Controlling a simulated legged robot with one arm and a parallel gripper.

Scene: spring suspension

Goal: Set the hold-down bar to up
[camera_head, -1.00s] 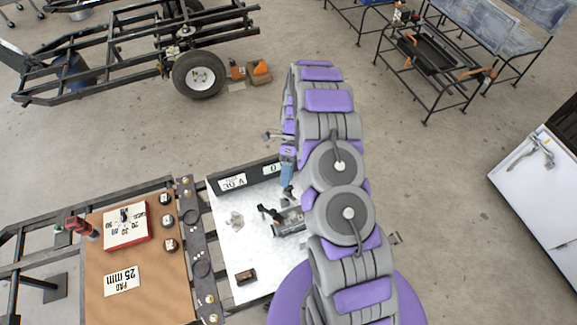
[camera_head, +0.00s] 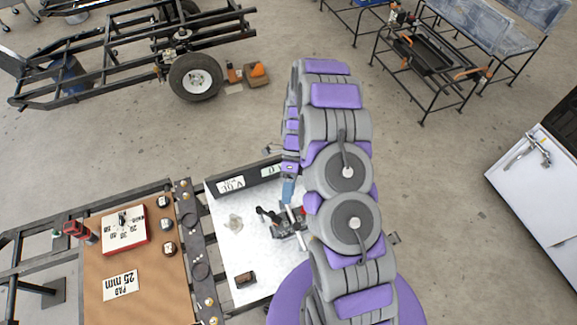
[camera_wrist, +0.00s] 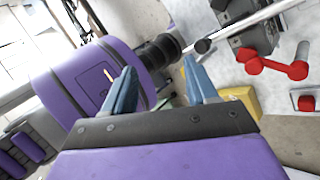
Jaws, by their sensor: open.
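In the wrist view, a shiny metal rod with a dark rounded tip, which looks like the hold-down bar (camera_wrist: 250,29), slants in from the upper right. It comes from a dark clamp (camera_wrist: 248,30) with a red lever (camera_wrist: 280,68). My gripper (camera_wrist: 159,63) is open, its two blue fingers apart with nothing gripped between them. The bar's tip lies just beyond the right fingertip; I cannot tell whether they touch. In the head view, my gripper (camera_head: 288,190) hangs over the clamp (camera_head: 287,226) on the metal plate (camera_head: 235,262), partly hidden by my arm.
A small dark block (camera_head: 245,279) lies on the plate. To its left is a brown board (camera_head: 150,275) with a red-edged dial box (camera_head: 124,232) and several round knobs. A yellow block (camera_wrist: 240,100) shows near the right finger.

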